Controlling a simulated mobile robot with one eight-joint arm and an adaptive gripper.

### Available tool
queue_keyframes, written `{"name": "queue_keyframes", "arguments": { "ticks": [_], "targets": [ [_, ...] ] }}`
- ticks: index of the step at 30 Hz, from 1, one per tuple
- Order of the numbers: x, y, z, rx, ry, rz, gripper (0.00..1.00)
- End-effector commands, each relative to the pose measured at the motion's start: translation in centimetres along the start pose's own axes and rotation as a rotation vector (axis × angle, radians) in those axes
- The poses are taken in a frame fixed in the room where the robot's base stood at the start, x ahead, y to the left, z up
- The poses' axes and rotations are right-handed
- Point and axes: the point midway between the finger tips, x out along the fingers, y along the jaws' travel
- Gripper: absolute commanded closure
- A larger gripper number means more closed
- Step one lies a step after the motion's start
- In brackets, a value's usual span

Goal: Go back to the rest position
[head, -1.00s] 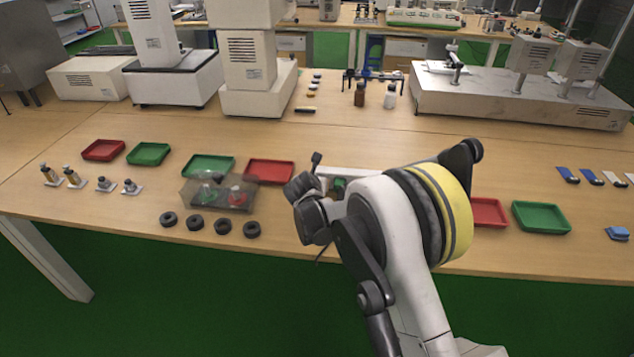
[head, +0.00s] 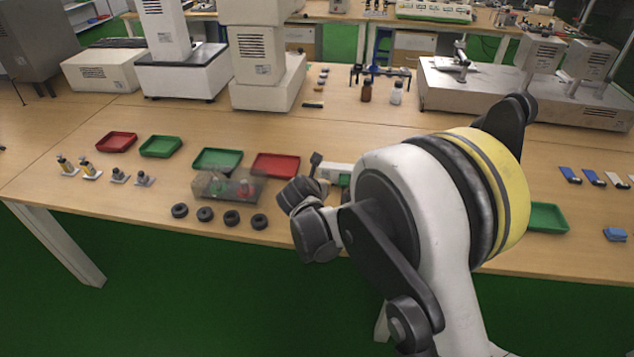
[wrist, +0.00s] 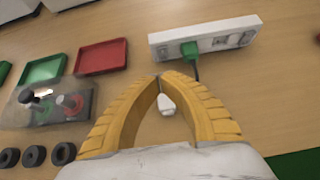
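My gripper (wrist: 160,77) shows in the wrist view with its two ribbed yellow fingers arching together, the tips meeting or almost meeting. Nothing is seen pinched at the tips. A small white piece (wrist: 166,104) shows in the gap between the fingers; I cannot tell if it is part of my gripper or lies beyond it. The fingers are above the wooden table (wrist: 150,48), near its front edge. In the head view my arm is folded at the right of centre and the fingers cannot be made out.
A white socket strip (wrist: 225,36) with a green plug (wrist: 189,49) lies ahead of the fingers. Red (head: 276,165) and green trays (head: 217,159), a transparent box (head: 212,187) and several black rings (head: 231,218) are to the left. Another green tray (head: 546,218) is right of my arm.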

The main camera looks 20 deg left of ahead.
Motion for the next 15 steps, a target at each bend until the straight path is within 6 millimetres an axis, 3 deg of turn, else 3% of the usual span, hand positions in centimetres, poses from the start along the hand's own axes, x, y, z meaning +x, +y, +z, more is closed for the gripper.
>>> {"name": "queue_keyframes", "arguments": {
  "ticks": [8,11,15],
  "targets": [
    [-0.4,-0.9,0.6,0.037,0.004,-0.007,1.0],
    [-1.8,-3.7,2.3,0.174,0.021,-0.027,1.0],
    [-6.0,-11.1,5.5,0.546,0.052,-0.086,1.0]
  ]
}}
